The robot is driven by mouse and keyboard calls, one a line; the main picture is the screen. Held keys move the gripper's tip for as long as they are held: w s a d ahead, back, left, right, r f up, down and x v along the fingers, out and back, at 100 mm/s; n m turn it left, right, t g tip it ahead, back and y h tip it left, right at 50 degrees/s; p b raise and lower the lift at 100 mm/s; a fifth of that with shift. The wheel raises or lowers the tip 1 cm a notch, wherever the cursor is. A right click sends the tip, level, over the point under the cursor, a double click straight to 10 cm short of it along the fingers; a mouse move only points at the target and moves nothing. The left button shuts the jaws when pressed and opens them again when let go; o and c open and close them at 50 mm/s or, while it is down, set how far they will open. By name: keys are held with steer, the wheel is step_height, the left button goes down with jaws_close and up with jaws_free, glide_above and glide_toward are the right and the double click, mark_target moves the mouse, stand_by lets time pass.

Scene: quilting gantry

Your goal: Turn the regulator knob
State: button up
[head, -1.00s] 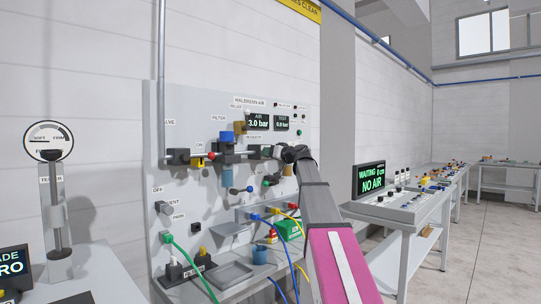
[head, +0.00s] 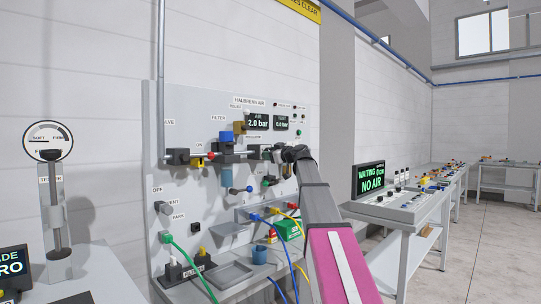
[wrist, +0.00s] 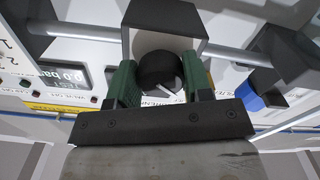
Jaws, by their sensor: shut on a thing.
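The regulator knob (wrist: 158,69) is black and round with a white pointer line, and sits in front of a grey block on the pipe in the wrist view. My gripper (wrist: 161,84) has its two green fingers on either side of the knob and is shut on it. In the head view my gripper (head: 284,153) is at the wall panel, where arm and fingers hide the knob. The AIR display (head: 258,122) reads 2.0 bar. The TEST display (head: 282,123) seems to read 0.0 bar.
The grey panel (head: 185,130) carries a filter with a blue top (head: 226,137), several fittings, and green, blue and yellow hoses below. A gauge stand (head: 52,190) is at the left. A console whose screen (head: 370,180) says WAITING, NO AIR stands at the right.

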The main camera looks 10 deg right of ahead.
steer(key=shift+s+f, duration=0.1)
stand_by(0.3)
steer(key=o, duration=0.9)
steer(key=v, duration=1)
steer(key=shift+s+d, duration=0.25)
steer(key=shift+s, duration=0.05)
